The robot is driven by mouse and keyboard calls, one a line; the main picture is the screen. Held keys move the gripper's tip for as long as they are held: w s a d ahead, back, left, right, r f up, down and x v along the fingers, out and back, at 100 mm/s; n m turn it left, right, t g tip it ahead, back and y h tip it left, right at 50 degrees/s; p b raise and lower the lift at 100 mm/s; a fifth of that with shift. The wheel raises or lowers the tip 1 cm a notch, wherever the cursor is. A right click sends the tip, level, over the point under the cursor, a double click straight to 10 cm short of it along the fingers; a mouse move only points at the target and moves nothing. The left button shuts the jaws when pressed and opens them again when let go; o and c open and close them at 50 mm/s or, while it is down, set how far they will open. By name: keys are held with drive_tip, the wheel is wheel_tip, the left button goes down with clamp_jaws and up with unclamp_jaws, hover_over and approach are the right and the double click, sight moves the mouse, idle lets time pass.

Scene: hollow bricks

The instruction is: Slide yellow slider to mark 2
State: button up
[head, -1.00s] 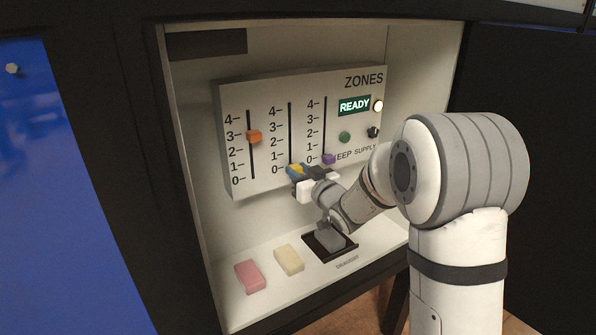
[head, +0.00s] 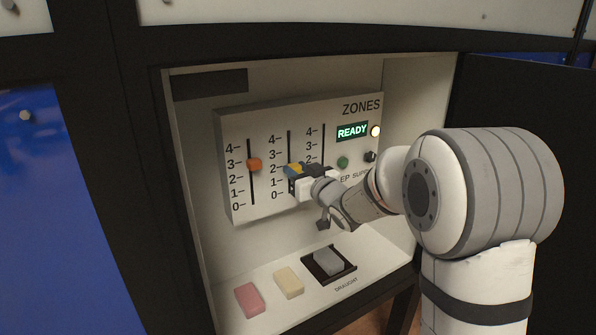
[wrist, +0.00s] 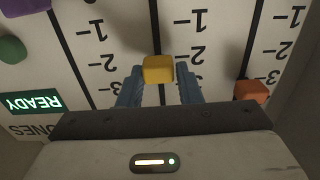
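The yellow slider (head: 296,168) is on the middle vertical slot of the white panel (head: 240,205). It stands at about mark 2 in the head view. In the wrist view, which is upside down, the yellow slider (wrist: 158,70) sits between the two blue fingertips. My gripper (wrist: 160,78) appears shut on it, one finger at each side. My gripper (head: 296,172) also shows in the head view, in front of the panel. The slider's base on the slot is hidden, so its exact mark is hard to read.
An orange slider (head: 254,164) is near mark 3 on the left slot. A purple slider (wrist: 25,6) is on the other neighbouring slot. A lit READY display (head: 352,131), a green button (head: 343,162) and a dark knob (head: 370,156) are at right. Pink (head: 249,300) and cream (head: 289,283) blocks lie below.

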drive_tip(key=o, duration=0.4)
drive_tip(key=v, duration=0.8)
drive_tip(key=shift+d, duration=0.1)
drive_tip(key=s+d+m+g+h+p, duration=0.5)
drive_tip(key=s+d+h+p, duration=0.35)
drive_tip(key=d, duration=0.45)
drive_tip(key=s+d+m+g+h+p, duration=0.1)
drive_tip(key=s+g, duration=0.6)
drive_tip(key=s, duration=1.3)
drive_tip(key=shift+m+p, duration=0.4)
drive_tip(key=shift+p, duration=0.35)
